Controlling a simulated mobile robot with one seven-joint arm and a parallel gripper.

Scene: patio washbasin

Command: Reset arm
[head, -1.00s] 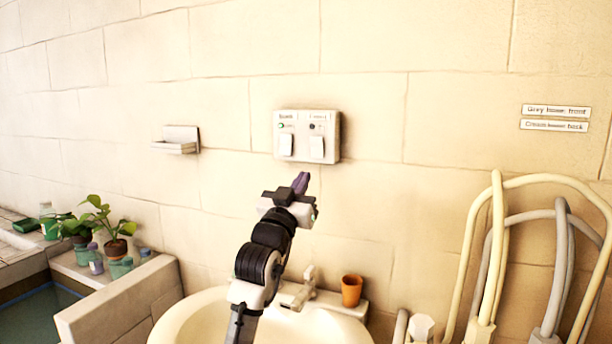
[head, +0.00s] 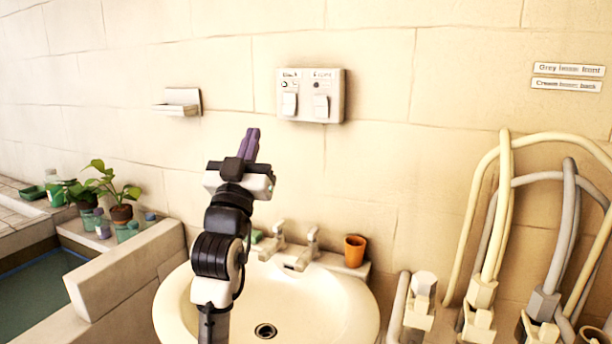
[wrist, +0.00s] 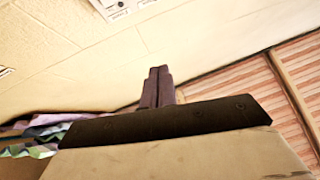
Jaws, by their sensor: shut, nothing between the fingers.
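My gripper (head: 250,143) is in the head view, raised in front of the wall, left of and below the switch box. Its two purple fingers are pressed together with nothing between them, and they point up. In the wrist view the shut fingers (wrist: 157,88) stand in the middle, above the dark gripper body. The white switch box (head: 311,96) on the wall has two rocker switches side by side, each with a small lamp and a label above. A corner of a white box (wrist: 120,8) shows at the top of the wrist view.
A cream washbasin (head: 345,303) with two taps lies below my arm. An orange cup (head: 355,250) stands on its back ledge. Cream and grey hoses (head: 503,210) loop at the right. Potted plants (head: 121,213) and a low wall are at the left. A soap shelf (head: 180,103) is on the wall.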

